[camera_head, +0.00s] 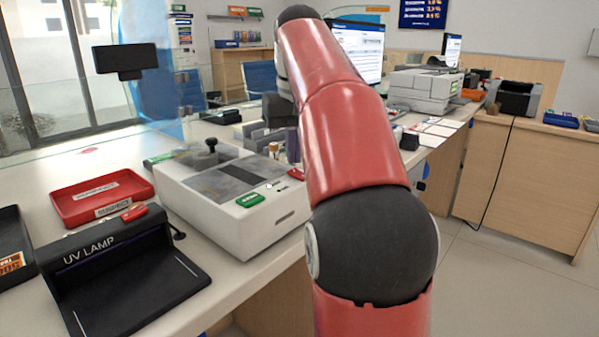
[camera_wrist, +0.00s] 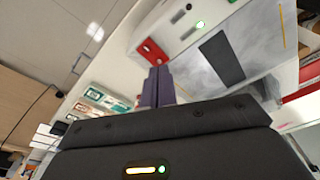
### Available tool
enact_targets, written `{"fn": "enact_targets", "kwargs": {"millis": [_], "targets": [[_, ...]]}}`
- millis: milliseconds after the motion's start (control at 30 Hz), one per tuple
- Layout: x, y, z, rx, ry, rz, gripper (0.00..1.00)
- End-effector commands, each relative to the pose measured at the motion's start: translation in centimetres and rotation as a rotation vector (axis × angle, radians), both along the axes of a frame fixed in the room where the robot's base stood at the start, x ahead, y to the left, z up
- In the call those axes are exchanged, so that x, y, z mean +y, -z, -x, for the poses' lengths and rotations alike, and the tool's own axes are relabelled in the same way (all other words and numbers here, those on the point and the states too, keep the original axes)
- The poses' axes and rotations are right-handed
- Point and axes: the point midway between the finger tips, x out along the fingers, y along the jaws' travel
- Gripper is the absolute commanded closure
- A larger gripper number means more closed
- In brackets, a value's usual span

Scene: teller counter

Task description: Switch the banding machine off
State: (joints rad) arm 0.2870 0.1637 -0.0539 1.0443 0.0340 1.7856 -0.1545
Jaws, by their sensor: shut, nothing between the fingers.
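The banding machine (camera_head: 215,212), a white box with a grey top, stands on the counter left of my arm. A green button (camera_head: 250,200) and a red button (camera_head: 296,174) sit along its near right edge. In the wrist view the machine's grey top (camera_wrist: 265,50) has a dark strip, and the red button (camera_wrist: 150,52) lies just past my fingertips. A small green light (camera_wrist: 200,23) glows on the white edge. My gripper (camera_wrist: 157,72) is shut and empty, close to the red button; I cannot tell whether it touches. In the head view my arm partly hides it.
A black UV lamp unit (camera_head: 115,270) and a red tray (camera_head: 75,205) stand left of the machine. Bundles of banknotes (camera_wrist: 95,97) show beside the fingers in the wrist view. A white printer (camera_head: 425,88) stands farther back. The floor (camera_head: 500,270) at right is clear.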

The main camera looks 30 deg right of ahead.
Motion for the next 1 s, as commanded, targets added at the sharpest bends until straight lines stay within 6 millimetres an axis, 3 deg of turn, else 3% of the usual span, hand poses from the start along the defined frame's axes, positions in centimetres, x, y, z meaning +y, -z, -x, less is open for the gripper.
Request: {"fn": "enact_targets", "kwargs": {"millis": [1000], "targets": [[0.0, 1.3, 0.0, 0.000, 0.000, 0.000, 1.00]]}}
